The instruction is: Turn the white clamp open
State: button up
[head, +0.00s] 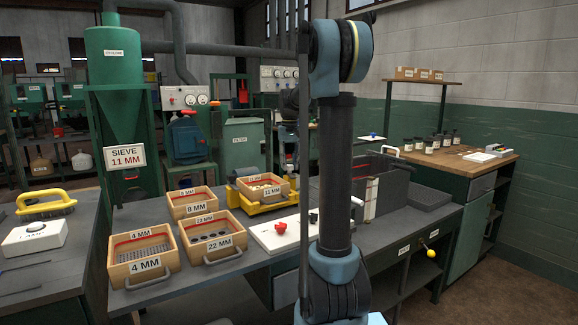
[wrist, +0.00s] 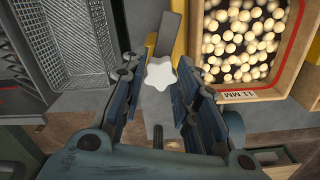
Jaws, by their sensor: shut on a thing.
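The white clamp (wrist: 161,74) shows in the wrist view as a star-shaped knob beside a grey strip. My gripper (wrist: 166,78) has one blue-grey finger on each side of it, shut on the knob. Just right of it in the wrist view is the wooden 11 MM sieve (wrist: 288,92), holding many pale round pieces. In the head view this sieve (head: 262,198) sits on a yellow machine (head: 247,202). I cannot make out the clamp or my fingertips in the head view, where my arm blocks part of the bench.
The 4 MM sieve (head: 146,281), 22 MM sieve (head: 189,257) and 8 MM sieve (head: 179,213) stand left on the bench. A white box with a red knob (head: 280,227) stands in front of the machine. A dark open bin (head: 385,195) lies to the right.

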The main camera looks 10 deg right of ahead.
aim_at(289, 165)
jog(key=shift+w+n, duration=0.1)
jog(key=shift+n, duration=1.5)
jog(key=o, duration=1.1)
jog(key=shift+c, duration=0.2)
notch_tip(289, 165, up, 12)
jog(key=shift+f, duration=0.1)
